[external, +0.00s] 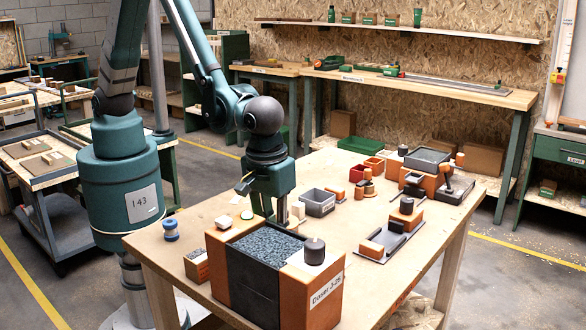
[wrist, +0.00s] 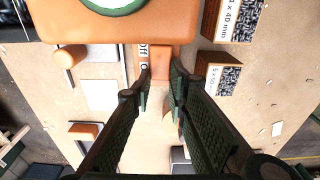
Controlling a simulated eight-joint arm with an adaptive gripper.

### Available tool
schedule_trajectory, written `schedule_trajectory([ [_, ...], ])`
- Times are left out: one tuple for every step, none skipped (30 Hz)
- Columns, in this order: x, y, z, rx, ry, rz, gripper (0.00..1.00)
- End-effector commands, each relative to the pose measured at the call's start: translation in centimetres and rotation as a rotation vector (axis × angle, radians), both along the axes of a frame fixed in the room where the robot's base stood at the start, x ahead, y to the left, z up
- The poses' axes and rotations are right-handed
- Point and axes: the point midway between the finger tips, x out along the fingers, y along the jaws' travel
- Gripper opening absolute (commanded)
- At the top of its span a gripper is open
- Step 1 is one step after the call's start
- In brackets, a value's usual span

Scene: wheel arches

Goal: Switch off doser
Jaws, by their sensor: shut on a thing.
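The doser (external: 325,301), a large orange and dark box labelled "Doser 3-25", stands at the table's front with grey granules in its open top. My gripper (external: 277,218) points down just behind it, its fingertips partly hidden by the box. In the wrist view my gripper (wrist: 161,78) is shut on a small orange tab (wrist: 160,63) beside an orange body (wrist: 150,28). I cannot tell surely whether this body is the labelled doser.
A box with a patterned side (external: 196,266) and a blue spool (external: 171,230) stand left of the doser. A grey bin (external: 317,203) is right of my gripper. Orange and dark fixtures (external: 426,175) fill the table's far right.

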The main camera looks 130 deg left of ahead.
Motion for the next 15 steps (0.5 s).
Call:
schedule_trajectory([
  [-0.08, -0.27, -0.15, 0.023, 0.001, -0.003, 0.05],
  [-0.08, -0.29, -0.12, 0.038, 0.001, -0.003, 0.05],
  [-0.08, -0.33, -0.09, 0.057, 0.001, -0.002, 0.05],
  [-0.09, -0.35, -0.06, 0.072, 0.001, -0.003, 0.05],
  [-0.08, -0.44, -0.04, 0.085, 0.001, -0.003, 0.05],
  [-0.08, -0.48, 0.0, 0.105, 0.001, -0.003, 0.05],
  [-0.08, -0.52, 0.02, 0.119, 0.001, -0.002, 0.05],
  [-0.07, -0.53, 0.05, 0.134, 0.001, -0.002, 0.05],
  [-0.07, -0.62, 0.07, 0.153, 0.0, -0.003, 0.05],
  [-0.06, -0.66, 0.1, 0.168, 0.0, -0.003, 0.05],
  [-0.06, -0.71, 0.11, 0.181, 0.0, -0.002, 0.05],
  [-0.07, -0.69, 0.15, 0.198, 0.0, -0.001, 0.05],
  [-0.08, -0.74, 0.18, 0.208, 0.001, -0.001, 0.05],
  [-0.09, -0.75, 0.22, 0.219, 0.001, -0.002, 0.05],
  [-0.1, -0.77, 0.27, 0.229, 0.001, -0.001, 0.05],
])
